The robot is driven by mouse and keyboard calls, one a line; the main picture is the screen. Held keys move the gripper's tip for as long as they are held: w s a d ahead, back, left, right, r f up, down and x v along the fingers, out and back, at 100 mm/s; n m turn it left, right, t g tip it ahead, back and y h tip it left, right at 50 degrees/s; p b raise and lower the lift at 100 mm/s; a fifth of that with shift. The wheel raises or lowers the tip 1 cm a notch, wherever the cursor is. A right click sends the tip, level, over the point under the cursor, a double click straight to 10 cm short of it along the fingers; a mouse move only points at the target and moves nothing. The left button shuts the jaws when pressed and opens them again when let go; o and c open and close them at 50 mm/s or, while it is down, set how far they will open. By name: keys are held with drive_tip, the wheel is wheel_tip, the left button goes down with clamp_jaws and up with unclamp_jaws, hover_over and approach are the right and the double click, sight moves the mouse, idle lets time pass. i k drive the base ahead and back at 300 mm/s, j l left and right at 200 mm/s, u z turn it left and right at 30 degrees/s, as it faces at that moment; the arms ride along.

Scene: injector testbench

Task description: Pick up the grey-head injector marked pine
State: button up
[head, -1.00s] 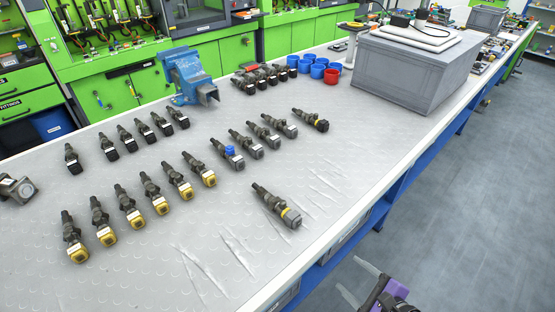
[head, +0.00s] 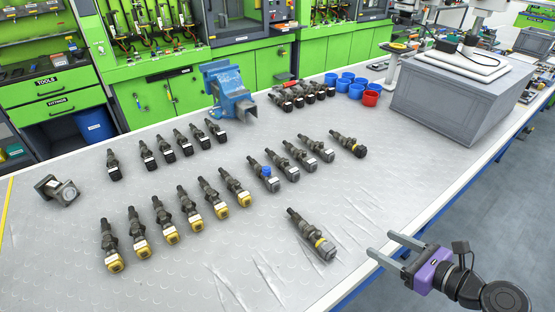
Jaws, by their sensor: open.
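A grey-head injector (head: 312,234) with a yellow band lies alone near the table's front edge. Any marking is too small to read, so I cannot tell which is pine. My gripper (head: 381,245) is open and empty at the table's front edge, right of the lone injector and apart from it, its fingers pointing left.
Gold-head injectors (head: 177,216) lie in a row at left, black-head ones (head: 167,146) behind them. A blue vise (head: 228,92), blue cups (head: 347,78), a red cup (head: 371,94) and a grey crate (head: 440,103) stand further back. The table is clear around the lone injector.

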sight(293, 173)
drive_tip(key=i+j, duration=0.95)
drive_tip(key=j, duration=0.1)
